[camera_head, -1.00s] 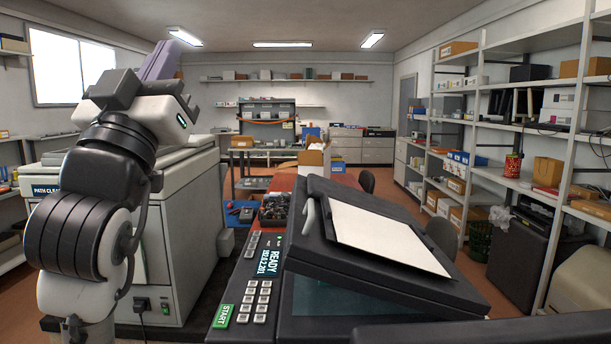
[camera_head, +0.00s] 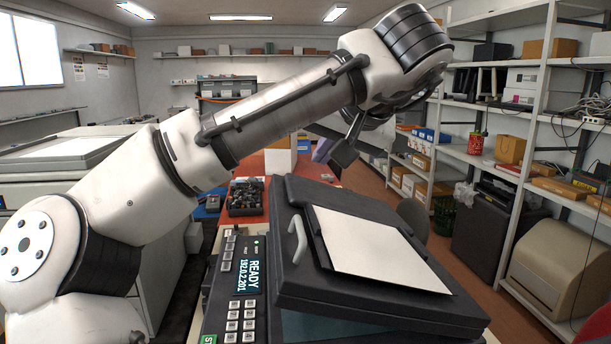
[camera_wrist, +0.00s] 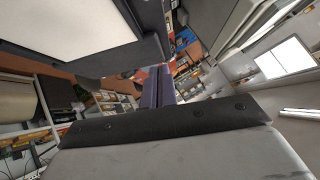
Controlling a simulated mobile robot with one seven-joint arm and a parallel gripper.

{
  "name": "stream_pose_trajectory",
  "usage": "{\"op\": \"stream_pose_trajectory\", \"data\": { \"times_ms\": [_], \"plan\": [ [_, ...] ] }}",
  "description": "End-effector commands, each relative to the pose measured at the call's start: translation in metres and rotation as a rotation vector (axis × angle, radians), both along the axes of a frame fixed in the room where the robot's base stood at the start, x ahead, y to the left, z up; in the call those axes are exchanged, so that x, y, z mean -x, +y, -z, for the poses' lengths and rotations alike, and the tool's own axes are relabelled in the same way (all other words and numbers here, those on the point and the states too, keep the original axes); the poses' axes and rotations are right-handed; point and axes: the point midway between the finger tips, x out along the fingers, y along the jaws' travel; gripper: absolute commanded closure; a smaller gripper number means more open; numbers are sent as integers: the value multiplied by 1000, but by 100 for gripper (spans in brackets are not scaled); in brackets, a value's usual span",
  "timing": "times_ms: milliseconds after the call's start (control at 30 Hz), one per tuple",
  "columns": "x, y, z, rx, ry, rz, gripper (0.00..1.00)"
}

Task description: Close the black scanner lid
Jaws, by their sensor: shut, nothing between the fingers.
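The black scanner lid (camera_head: 300,262) is raised at an angle, open at the near side. A white sheet or panel (camera_head: 375,243) lies on its upper face and a pale handle (camera_head: 298,240) is at its left edge. In the wrist view the lid (camera_wrist: 150,50) fills the upper left. My gripper (camera_head: 323,149) is partly hidden behind my own arm, above the lid's far edge. Its purple fingers (camera_wrist: 157,88) show together in the wrist view, empty and apart from the lid. The glass below the lid is mostly hidden.
The control panel (camera_head: 240,285) with a READY display is left of the lid. A bin of dark parts (camera_head: 245,197) stands on the red table behind. Shelves (camera_head: 540,130) line the right side, and a large pale machine (camera_head: 75,150) is on the left.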

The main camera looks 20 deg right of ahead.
Motion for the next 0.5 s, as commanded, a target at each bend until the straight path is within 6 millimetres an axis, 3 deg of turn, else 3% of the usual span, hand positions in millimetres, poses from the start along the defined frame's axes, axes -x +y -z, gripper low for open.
{"op": "stream_pose_trajectory", "data": {
  "times_ms": [500],
  "plan": [
    [-34,2,38,5,-1,4,100]
  ]
}}
